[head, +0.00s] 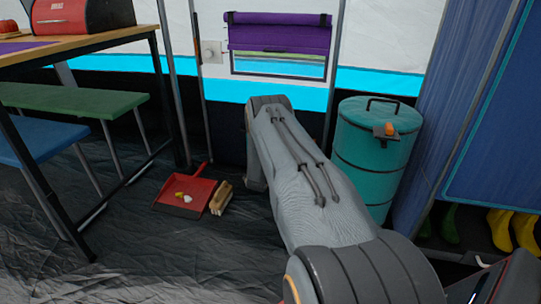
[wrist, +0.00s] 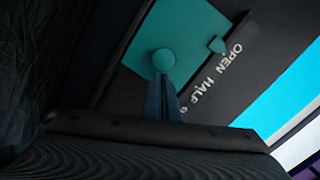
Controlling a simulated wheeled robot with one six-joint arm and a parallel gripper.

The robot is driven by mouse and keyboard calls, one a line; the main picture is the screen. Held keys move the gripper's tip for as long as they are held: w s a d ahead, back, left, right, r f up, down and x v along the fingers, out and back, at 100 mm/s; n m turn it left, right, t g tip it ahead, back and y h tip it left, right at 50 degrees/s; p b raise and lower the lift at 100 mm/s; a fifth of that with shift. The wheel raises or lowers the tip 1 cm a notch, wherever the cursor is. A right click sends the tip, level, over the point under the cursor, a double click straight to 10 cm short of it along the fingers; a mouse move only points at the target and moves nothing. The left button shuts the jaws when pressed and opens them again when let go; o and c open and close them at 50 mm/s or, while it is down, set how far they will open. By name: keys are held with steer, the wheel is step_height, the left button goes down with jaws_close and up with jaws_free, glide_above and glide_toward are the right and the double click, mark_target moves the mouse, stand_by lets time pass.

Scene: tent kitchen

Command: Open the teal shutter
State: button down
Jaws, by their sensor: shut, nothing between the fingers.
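The teal shutter (wrist: 190,22) shows in the wrist view as a flat teal panel set in a dark frame. A round teal knob (wrist: 164,60) stands out in front of it. A small teal pointer tab (wrist: 217,45) sits at its edge, beside white lettering (wrist: 222,70) reading "OPEN HALF" and a partly hidden letter. My gripper (wrist: 163,84) is shut and empty, its narrow fingers pointing at the knob. The tips lie at the knob's lower edge in the picture; I cannot tell whether they touch it. In the head view my arm hides the shutter and my gripper.
A teal drum (head: 370,155) with an orange item on its lid stands right of my arm. A red dustpan (head: 185,195) and a brush (head: 221,198) lie on the floor to the left. A table (head: 75,50) and benches (head: 75,101) stand further left. A purple blind (head: 280,37) hangs behind.

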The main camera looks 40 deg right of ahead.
steer(key=s+a+r+p, duration=0.2)
steer(key=s+a+p, duration=0.3)
steer(key=s+p, duration=0.2)
steer(key=s, duration=0.2)
steer(key=shift+s+a+r, duration=0.35)
steer(key=shift+r, duration=0.05)
